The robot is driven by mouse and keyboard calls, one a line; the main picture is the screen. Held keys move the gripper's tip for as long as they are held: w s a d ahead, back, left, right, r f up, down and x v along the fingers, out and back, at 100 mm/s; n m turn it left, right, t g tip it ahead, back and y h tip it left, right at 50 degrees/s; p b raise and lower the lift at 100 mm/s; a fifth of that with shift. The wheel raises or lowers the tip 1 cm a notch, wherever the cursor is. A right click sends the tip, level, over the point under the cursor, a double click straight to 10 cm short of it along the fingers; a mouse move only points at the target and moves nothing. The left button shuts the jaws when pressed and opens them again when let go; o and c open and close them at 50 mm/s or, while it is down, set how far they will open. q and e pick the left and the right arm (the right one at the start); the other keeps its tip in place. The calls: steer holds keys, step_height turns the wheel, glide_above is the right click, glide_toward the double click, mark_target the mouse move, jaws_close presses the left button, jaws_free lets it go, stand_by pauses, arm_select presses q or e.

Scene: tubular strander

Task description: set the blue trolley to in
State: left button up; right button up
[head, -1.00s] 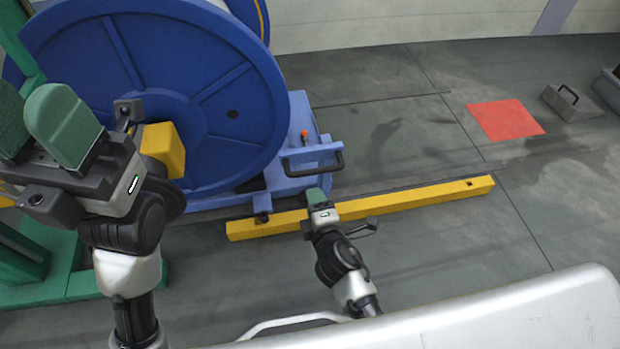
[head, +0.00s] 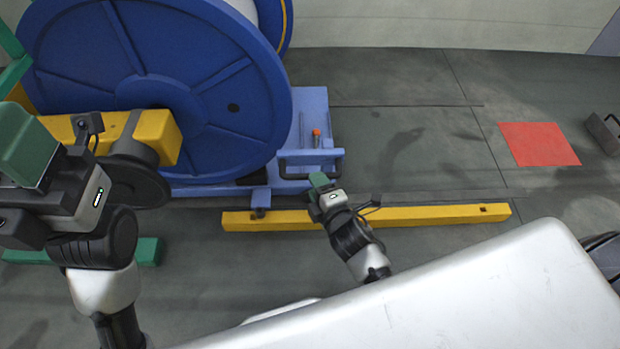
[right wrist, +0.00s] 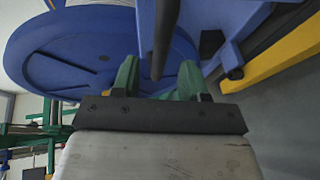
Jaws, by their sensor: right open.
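The blue trolley (head: 310,110) stands on the floor beside the large blue reel (head: 215,75). A dark U-shaped handle (head: 312,175) is on its near side. My right gripper (head: 319,180) is at this handle, open. In the right wrist view the green fingers (right wrist: 160,80) stand apart, with the dark handle bar (right wrist: 158,45) showing between them. The bar's depth between the fingers is hard to judge. My left gripper (head: 28,148) is at the left edge, in front of a yellow beam, partly cut off; its opening is unclear.
A yellow floor beam (head: 420,215) lies in front of the trolley, under my right wrist. A red floor patch (head: 540,144) is to the right, with a dark grey block (head: 605,132) past it. The floor between trolley and patch is clear.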

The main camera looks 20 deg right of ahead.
steer(key=shift+b+x, duration=0.65)
steer(key=shift+x, duration=1.45)
steer(key=shift+c, duration=0.4)
jaws_close()
